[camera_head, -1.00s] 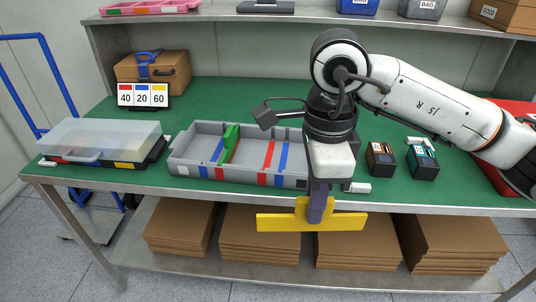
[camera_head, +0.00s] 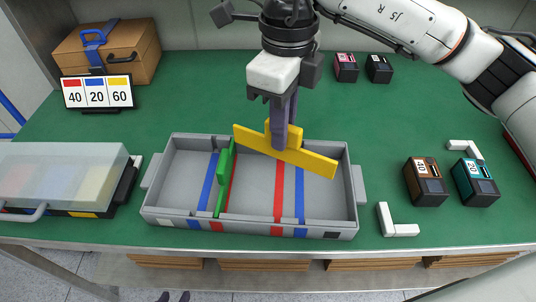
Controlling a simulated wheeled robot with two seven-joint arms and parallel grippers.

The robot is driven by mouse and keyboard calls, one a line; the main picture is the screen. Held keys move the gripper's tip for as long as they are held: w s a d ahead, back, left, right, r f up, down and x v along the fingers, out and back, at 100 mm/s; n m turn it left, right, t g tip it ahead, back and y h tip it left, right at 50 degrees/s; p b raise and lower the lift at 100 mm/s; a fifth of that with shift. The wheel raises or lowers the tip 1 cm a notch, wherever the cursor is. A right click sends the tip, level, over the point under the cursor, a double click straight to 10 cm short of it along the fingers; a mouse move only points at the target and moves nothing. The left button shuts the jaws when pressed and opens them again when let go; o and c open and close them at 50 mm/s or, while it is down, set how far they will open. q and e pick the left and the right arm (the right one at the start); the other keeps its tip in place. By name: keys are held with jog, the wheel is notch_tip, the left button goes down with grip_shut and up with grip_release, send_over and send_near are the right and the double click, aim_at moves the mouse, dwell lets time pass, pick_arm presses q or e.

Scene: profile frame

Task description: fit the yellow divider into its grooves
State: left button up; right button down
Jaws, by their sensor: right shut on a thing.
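The yellow divider (camera_head: 310,161) is a long plate with a raised middle tab. My right gripper (camera_head: 283,140) is shut on that tab, pointing down. The divider hangs over the right half of the grey box (camera_head: 356,190), lying slantwise across it. Its left end is near the far wall and its right end near the right wall. It appears above the floor; its exact height is unclear. A green divider (camera_head: 222,180) stands across the box between a blue stripe (camera_head: 209,183) and a red stripe. Another red stripe (camera_head: 278,192) and blue stripe (camera_head: 300,195) lie further right. My left gripper is not in view.
A clear-lidded case (camera_head: 60,175) stands left of the box. A number sign (camera_head: 97,93) and a cardboard case (camera_head: 130,48) are behind. Brown (camera_head: 425,185) and teal (camera_head: 474,185) blocks and white L-shaped brackets (camera_head: 398,226) are right.

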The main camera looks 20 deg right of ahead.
aim_at(281, 159)
notch_tip(281, 159, down, 6)
jog(key=shift+s+r, duration=0.1)
jog(key=shift+r, duration=0.05)
notch_tip(281, 159, down, 4)
jog(key=shift+r, duration=0.15)
pick_arm(q)
jog(key=shift+s+f, duration=0.1)
jog(key=shift+s, duration=0.35)
pick_arm(e)
jog(key=shift+f, duration=0.3)
jog(key=c, duration=1.8)
grip_release()
pick_arm(q)
jog(key=shift+w+f, duration=0.1)
pick_arm(e)
jog(key=shift+o, duration=0.2)
